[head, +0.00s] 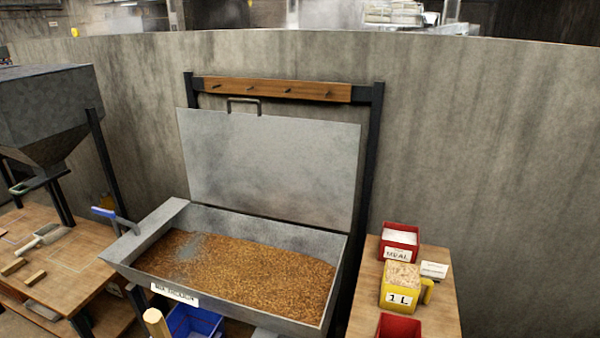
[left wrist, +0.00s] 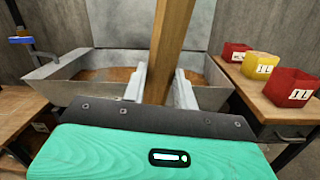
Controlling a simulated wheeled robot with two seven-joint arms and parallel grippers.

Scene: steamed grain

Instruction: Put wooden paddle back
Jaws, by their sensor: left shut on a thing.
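In the left wrist view my left gripper (left wrist: 159,88) is shut on the wooden paddle (left wrist: 172,40), a long light-brown bar between its two fingers. The bar runs up out of the picture, so its far end is hidden. In the head view a wooden bar end (head: 156,322), likely the same paddle, shows at the bottom edge in front of the trough. A brown wooden rail with several pegs (head: 270,90) is fixed across dark posts behind the trough. The pegs look empty. My right gripper is not in view.
A metal trough (head: 335,255) of brown grain stands in the middle, its lid (head: 270,165) raised below the rail. A blue-handled tool (head: 112,214) is at its left corner. Red and yellow bins (head: 400,284) stand on a right table. A hopper (head: 50,105) stands left.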

